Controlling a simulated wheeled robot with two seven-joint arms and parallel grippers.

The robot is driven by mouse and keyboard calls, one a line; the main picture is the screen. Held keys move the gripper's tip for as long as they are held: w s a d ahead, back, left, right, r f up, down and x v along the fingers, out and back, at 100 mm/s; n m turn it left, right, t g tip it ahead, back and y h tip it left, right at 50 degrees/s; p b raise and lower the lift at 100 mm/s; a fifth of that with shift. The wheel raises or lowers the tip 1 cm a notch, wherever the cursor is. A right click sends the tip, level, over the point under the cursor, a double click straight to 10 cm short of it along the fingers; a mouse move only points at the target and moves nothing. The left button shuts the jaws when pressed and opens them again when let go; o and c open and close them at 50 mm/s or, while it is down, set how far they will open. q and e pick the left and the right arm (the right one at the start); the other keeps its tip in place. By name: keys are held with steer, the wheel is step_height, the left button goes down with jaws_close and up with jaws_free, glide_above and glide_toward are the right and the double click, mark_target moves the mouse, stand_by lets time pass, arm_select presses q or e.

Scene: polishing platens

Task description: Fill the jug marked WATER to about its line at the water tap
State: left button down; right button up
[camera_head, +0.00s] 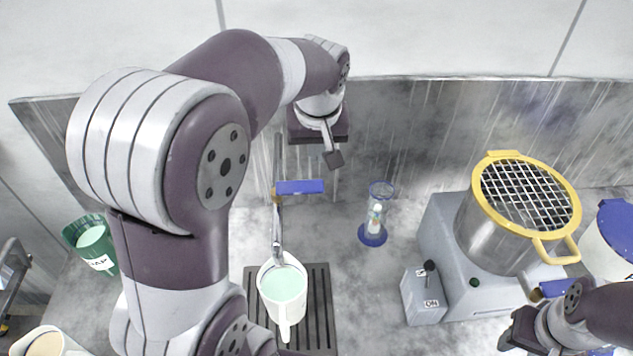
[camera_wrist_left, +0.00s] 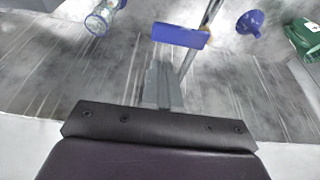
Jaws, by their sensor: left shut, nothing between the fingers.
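A white jug (camera_head: 284,318) stands upright under the tap (camera_head: 278,225), its handle towards me. Pale green liquid shows inside it; its marking and line are not visible. The tap's spout end is over the jug's mouth, and I cannot make out a stream. The tap has a blue lever (camera_head: 300,187), also in the left wrist view (camera_wrist_left: 180,36). My left gripper (camera_head: 333,160) is shut and empty, above and right of the lever. In the left wrist view its fingers (camera_wrist_left: 162,82) point towards the lever; contact is unclear. My right gripper (camera_head: 518,335) is partly visible at lower right; its jaws are unclear.
The jug is on a dark slatted drain (camera_head: 325,305). A blue-ended timer (camera_head: 376,215) stands to the right. A steel pot with yellow rim (camera_head: 490,235) and a grey switch box (camera_head: 424,300) are farther right. A green jug (camera_head: 98,262) is at left.

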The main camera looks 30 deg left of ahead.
mark_target(316, 184)
arm_select(q)
steer(key=p+x, duration=0.1)
steer(key=x, duration=0.1)
steer(key=p+x, duration=0.1)
steer(key=x, duration=0.4)
steer(key=shift+s+d+f+p, duration=0.1)
steer(key=shift+s+f+p, duration=0.1)
steer(key=shift+f+p, duration=0.2)
steer(key=shift+f, duration=0.6)
